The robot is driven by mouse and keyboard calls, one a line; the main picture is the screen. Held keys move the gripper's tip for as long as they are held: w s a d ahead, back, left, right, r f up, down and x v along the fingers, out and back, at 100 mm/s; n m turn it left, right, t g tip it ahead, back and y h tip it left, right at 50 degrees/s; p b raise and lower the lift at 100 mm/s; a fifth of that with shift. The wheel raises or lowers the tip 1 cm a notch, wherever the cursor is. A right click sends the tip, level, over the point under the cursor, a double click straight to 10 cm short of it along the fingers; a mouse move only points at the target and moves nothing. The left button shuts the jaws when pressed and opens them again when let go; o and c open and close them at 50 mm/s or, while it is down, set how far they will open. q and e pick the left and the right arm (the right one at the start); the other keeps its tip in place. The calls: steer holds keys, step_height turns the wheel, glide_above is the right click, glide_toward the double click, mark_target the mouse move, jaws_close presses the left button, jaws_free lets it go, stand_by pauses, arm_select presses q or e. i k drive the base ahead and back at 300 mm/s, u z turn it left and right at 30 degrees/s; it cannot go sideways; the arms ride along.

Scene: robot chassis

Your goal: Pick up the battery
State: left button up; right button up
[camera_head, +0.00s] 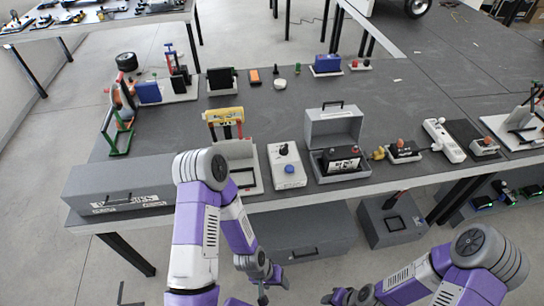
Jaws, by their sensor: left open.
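A dark block with a white printed label (343,165) and a small red cap on top sits in the front of an open grey case (334,130) at the table's front middle. It looks like the battery, but its print is too small to read. My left gripper (273,287) is open and empty, low in front of the table and below its edge. It is apart from the block. My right gripper (341,297) is at the bottom edge of the picture, also below the table's edge. Its fingers are too small to judge.
A grey control box with a blue button (288,165) stands left of the case. A yellow-topped device (223,116) is farther left. A power strip (444,140) lies to the right. A long grey box (120,186) fills the left front corner. Grey boxes (308,237) hang under the table.

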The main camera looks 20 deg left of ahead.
mark_target(342, 158)
steer(key=z, duration=1.55)
steer(key=i, duration=2.15)
steer(key=u, duration=3.6)
